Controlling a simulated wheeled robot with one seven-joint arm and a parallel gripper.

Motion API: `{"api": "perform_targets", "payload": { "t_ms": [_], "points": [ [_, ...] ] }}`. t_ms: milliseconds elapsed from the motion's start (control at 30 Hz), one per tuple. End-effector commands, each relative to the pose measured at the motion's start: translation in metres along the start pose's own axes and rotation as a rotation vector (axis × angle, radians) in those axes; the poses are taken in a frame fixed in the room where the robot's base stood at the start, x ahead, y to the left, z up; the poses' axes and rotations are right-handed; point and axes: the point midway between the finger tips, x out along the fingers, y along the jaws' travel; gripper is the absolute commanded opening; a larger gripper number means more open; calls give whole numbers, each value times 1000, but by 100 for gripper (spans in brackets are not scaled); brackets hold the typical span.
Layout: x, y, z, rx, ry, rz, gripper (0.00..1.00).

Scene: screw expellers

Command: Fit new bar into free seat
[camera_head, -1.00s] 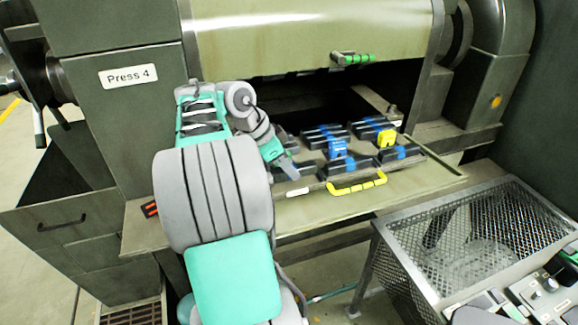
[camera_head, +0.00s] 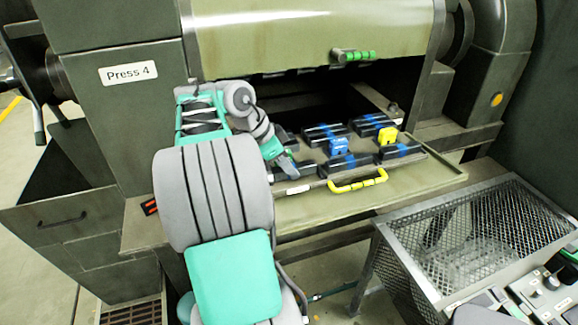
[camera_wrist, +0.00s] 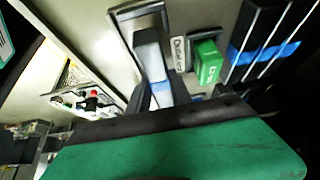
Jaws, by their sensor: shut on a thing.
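My gripper (camera_head: 288,167) reaches down to the left end of the tray (camera_head: 420,187) in the press opening. In the wrist view, its green body fills the bottom and a pale grey piece (camera_wrist: 152,62) stands between dark finger edges. My gripper is shut on this piece, which I take as the new bar; its far end is hard to make out. Several black bars with blue bands sit in the tray, one at the front right (camera_head: 402,152). They also show in the wrist view (camera_wrist: 262,48). The free seat cannot be told apart; my gripper hides the tray's left end.
A yellow handle (camera_head: 358,181) sticks out in front. The press's pale cover (camera_head: 310,35) hangs above. A wire mesh basket (camera_head: 440,285) stands at the front right.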

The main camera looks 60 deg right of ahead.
Motion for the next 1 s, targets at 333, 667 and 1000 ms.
{"api": "perform_targets", "payload": {
  "t_ms": [333,667,1000],
  "points": [
    [5,0,3,1,1,-2,0],
    [12,0,6,1,1,-2,0],
    [11,0,6,1,1,-2,28]
  ]
}}
